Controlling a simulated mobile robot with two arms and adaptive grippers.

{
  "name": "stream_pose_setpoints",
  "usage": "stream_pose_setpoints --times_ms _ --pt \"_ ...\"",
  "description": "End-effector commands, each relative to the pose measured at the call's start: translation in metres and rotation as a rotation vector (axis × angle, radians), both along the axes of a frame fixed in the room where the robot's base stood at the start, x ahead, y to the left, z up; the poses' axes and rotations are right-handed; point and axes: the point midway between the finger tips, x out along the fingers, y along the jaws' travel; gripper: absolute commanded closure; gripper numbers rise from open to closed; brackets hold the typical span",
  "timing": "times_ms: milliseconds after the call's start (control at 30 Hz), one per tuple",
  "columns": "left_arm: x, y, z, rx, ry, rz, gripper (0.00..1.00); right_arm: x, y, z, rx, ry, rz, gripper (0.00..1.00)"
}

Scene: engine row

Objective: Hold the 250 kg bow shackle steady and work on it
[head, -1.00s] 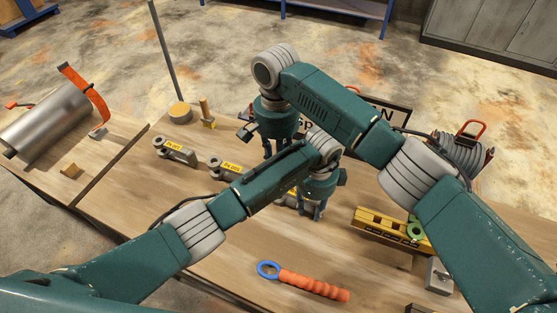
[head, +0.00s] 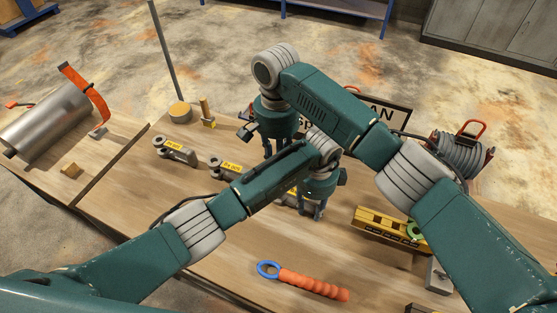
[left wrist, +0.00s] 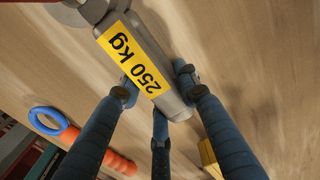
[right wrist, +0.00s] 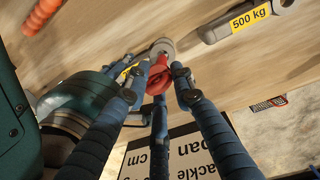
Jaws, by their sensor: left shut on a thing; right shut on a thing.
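The 250 kg bow shackle (left wrist: 140,55) is grey with a yellow label and lies at the tabletop in the left wrist view. My left gripper (left wrist: 158,92) is shut on its lower end, with fingers on both sides. In the head view my left gripper (head: 312,208) points down and, with its arm, hides most of that shackle. My right gripper (right wrist: 157,82) is shut on a red piece (right wrist: 159,74) beside a round grey end (right wrist: 162,47), likely its pin. In the head view my right gripper (head: 268,148) points down behind the left forearm, fingertips partly hidden.
Two other labelled shackles (head: 176,151) (head: 222,164) lie to the left; one reading 500 kg (right wrist: 250,16) shows in the right wrist view. An orange-handled tool with a blue ring (head: 305,283) lies in front. A yellow block (head: 385,222) stands right. A sign (head: 388,112) stands behind.

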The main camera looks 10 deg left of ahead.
Motion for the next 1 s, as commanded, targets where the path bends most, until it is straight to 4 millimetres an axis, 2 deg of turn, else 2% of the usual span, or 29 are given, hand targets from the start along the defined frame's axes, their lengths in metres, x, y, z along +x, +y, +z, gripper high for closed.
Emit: stream_pose_setpoints --times_ms 1000 --pt "-0.002 0.001 -0.001 0.003 0.005 0.0 1.0 0.0 0.0 -0.024 0.001 0.0 0.0 1.0"
